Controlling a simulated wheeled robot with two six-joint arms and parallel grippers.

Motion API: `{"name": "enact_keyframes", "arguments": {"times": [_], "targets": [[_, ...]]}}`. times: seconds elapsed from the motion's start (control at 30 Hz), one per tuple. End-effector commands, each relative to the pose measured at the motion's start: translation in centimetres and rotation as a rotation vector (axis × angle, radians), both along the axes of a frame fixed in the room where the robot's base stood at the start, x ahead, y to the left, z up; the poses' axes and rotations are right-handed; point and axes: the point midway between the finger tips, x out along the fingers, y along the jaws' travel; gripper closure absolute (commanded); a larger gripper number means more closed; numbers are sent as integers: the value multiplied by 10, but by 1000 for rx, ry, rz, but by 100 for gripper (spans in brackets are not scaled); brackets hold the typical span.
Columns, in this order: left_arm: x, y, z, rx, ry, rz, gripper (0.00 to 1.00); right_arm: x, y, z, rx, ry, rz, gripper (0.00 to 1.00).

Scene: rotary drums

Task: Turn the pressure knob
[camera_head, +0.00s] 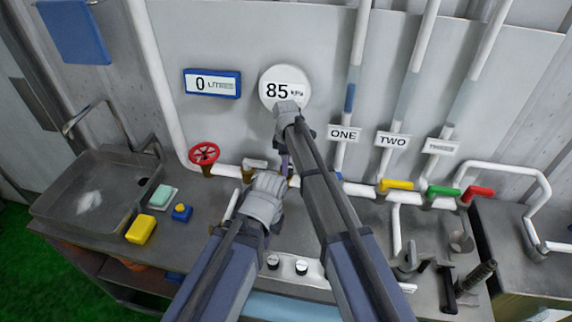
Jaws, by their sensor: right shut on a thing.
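A round white pressure gauge (271,89) on the wall panel reads 85 kPa. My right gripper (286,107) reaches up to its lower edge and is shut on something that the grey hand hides. I cannot make out the pressure knob itself; it may be behind that hand. A small purple part (286,163) shows between the arms, below the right hand. My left gripper (265,193) is lower and to the left, in front of the horizontal white pipe; its fingers are not clear enough to tell open from shut.
A red valve wheel (204,153) is on the pipe at left. Yellow (396,184), green (443,191) and red (478,193) valve handles are at right. A sink (85,205), yellow block (141,229) and two small knobs (301,267) are on the counter.

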Motion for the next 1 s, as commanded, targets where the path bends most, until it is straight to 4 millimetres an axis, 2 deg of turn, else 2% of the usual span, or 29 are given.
{"name": "enact_keyframes", "arguments": {"times": [0.23,0.27,0.5,0.8,1.0], "targets": [[0,0,0,0,0,0,100,0,0,0,0,0,-1,97],[0,0,0,0,0,0,100,0,0,0,0,0,-1,38],[0,0,0,0,0,0,100,0,0,0,0,0,-1,11],[0,0,1,0,0,0,100,0,0,1,0,0,-1,11],[0,0,12,0,0,2,100,0,0,12,0,0,-1,11]]}}
